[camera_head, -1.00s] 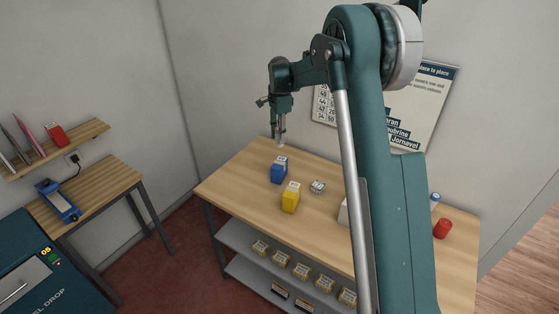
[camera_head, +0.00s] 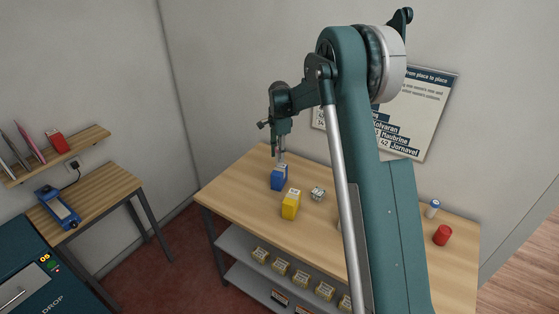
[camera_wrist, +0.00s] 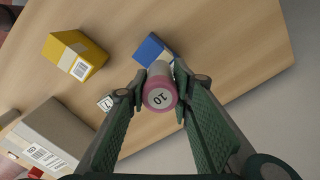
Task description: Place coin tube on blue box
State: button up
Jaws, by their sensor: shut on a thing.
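The coin tube (camera_wrist: 159,92) is pinkish-red with a pale end marked 10. My gripper (camera_wrist: 157,84) is shut around it in the wrist view, with a finger on each side. The blue box (camera_wrist: 149,49) shows just beyond the tube in the wrist view, partly hidden by it. In the head view the blue box (camera_head: 279,179) stands on the wooden table, and my gripper (camera_head: 280,157) is right above it. Whether the tube touches the box top I cannot tell.
A yellow box (camera_head: 290,206) stands close in front of the blue box. A small whitish item (camera_head: 318,193) lies to the right. A red cylinder (camera_head: 442,235) and a blue-and-white can (camera_head: 432,209) stand at the table's right. A larger carton (camera_wrist: 47,138) shows in the wrist view.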

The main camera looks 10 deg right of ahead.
jog(key=shift+f, duration=1.6)
jog(key=shift+f, duration=0.15)
jog(key=o, duration=1)
jog(key=shift+r, duration=0.2)
notch_tip(320, 180, up, 12)
